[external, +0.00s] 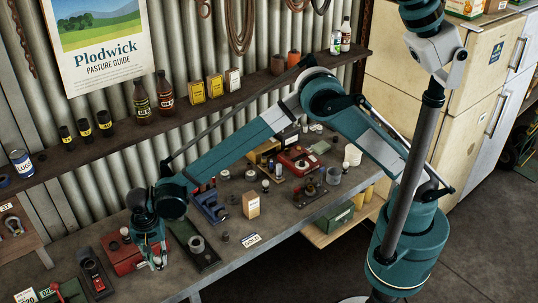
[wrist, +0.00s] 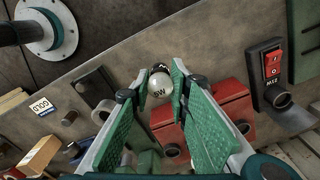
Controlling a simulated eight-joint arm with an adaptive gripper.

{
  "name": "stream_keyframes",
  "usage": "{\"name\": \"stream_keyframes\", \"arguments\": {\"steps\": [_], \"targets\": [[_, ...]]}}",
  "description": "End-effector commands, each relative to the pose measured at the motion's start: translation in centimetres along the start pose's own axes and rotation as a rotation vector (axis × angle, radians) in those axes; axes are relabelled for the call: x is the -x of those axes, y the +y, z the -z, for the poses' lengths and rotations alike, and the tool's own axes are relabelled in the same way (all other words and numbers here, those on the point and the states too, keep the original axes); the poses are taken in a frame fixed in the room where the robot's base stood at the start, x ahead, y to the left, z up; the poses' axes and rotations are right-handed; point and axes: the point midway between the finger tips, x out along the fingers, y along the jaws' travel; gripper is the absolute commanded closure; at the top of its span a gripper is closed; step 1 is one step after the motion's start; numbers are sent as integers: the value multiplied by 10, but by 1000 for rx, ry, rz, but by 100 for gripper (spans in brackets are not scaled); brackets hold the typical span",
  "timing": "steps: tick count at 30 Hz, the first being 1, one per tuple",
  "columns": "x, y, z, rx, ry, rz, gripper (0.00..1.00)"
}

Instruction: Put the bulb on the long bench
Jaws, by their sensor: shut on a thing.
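A small white bulb (wrist: 159,85) with a dark base and the marking "5W" sits between the tips of my gripper (wrist: 152,88) in the wrist view. The green-padded fingers are closed on it. In the external view my gripper (external: 156,260) points down at the front left of the long bench (external: 281,224), and the bulb shows only as a pale spot at its tips. The bench's grey top also shows in the wrist view (wrist: 115,62). I cannot tell whether the bulb touches the top.
A red box (external: 123,256) is beside my gripper. A switch unit (external: 94,272) with a red rocker stands left of it. A dark tray (external: 192,243), a label card (external: 251,240) and a tan carton (external: 251,205) are to the right. Bare bench top lies along the front edge.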

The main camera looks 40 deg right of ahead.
Motion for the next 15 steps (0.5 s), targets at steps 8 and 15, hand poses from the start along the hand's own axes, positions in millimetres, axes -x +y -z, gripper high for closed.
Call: {"name": "stream_keyframes", "arguments": {"steps": [8, 15], "targets": [[-21, 0, 0, 0, 0, 0, 93], [-52, 0, 0, -1, 0, 0, 93]]}}
